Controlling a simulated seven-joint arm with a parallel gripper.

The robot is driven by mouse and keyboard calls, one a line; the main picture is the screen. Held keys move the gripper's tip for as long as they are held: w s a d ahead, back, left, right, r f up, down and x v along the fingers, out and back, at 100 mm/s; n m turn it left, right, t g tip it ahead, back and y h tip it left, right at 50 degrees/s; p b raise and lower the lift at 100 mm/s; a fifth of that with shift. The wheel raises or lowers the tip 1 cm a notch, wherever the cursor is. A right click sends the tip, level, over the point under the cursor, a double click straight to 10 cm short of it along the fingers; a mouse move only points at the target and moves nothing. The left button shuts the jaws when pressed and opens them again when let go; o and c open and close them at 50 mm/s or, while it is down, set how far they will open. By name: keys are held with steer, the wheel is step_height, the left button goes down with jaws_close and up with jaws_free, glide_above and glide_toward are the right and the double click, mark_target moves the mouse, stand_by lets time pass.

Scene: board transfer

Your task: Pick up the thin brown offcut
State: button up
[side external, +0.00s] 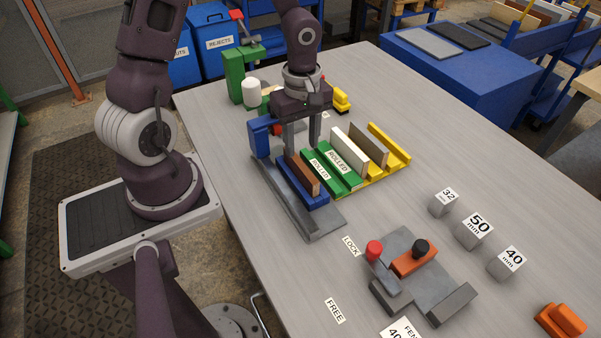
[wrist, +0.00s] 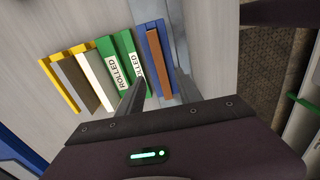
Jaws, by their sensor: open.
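A thin reddish-brown board (side external: 304,174) stands on edge in a blue holder (side external: 318,200) in the side view. It also shows in the wrist view (wrist: 160,75). A darker grey-brown board (side external: 369,145) stands in a yellow holder (side external: 392,163) farther right. My gripper (side external: 302,146) is open and points down by the far end of the blue holder. In the wrist view, its fingers (wrist: 161,80) appear on either side of the reddish-brown board. I cannot tell how far above it the tips are.
Green holders (side external: 330,178) labelled ROLLED stand between the blue and yellow ones, with a white board (side external: 346,158) close by. A grey angled rail (side external: 283,206) runs beside the blue holder. An orange clamp fixture (side external: 414,262) and several numbered blocks (side external: 475,233) stand nearer the camera.

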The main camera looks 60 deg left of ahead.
mark_target(301, 164)
step_height(301, 164, down, 8)
steer(key=shift+a+r, duration=0.15)
steer(key=shift+r, duration=0.1)
jaws_close()
